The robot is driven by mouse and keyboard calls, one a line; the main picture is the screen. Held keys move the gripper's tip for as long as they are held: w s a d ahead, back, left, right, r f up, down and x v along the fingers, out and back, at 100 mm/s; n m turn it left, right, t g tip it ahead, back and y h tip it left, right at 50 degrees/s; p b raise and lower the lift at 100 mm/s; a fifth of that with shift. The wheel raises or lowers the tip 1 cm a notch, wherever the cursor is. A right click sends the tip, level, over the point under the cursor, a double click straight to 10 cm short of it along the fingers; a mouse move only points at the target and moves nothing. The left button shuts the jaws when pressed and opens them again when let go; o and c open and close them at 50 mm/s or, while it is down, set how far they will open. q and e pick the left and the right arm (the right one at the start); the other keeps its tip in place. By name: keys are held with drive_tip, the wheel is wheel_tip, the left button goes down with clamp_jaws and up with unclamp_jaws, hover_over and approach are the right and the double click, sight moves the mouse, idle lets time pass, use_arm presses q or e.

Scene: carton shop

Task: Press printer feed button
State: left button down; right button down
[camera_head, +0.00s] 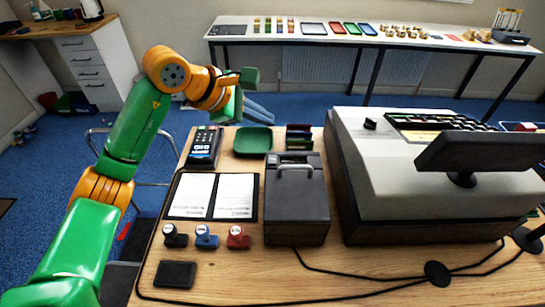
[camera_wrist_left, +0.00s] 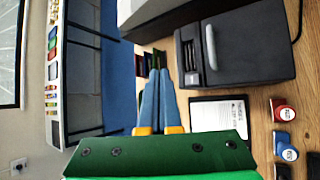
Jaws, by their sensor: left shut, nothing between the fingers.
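The printer looks to be the dark grey box (camera_head: 297,207) with a light handle-like bar on top, standing mid-table; it also shows in the left wrist view (camera_wrist_left: 255,55). I cannot make out a feed button on it. My left gripper (camera_head: 268,115) is beyond the table's far edge, above and behind the printer, apart from it. Its blue-grey fingers are together and empty, and also show in the left wrist view (camera_wrist_left: 158,75). My right gripper is in neither view.
A large cash register (camera_head: 425,185) stands right of the printer. Left of it are a card terminal (camera_head: 204,147), a green tray (camera_head: 253,143), an open folder (camera_head: 212,196) and several stamps (camera_head: 207,237). A black pad (camera_head: 175,275) and cables lie at the front.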

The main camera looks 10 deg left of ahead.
sight(268, 162)
use_arm(q)
drive_tip(key=f+b, duration=0.2)
drive_tip(key=f, duration=0.1)
drive_tip(key=f+b, duration=0.5)
drive_tip(key=f, duration=0.1)
drive_tip(key=shift+w+d+f, duration=0.1)
drive_tip(key=shift+w+d, duration=0.2)
drive_tip(key=shift+w, duration=0.05)
idle(1.1)
idle(0.5)
drive_tip(key=shift+f+b, duration=0.35)
drive_tip(key=shift+b, duration=0.2)
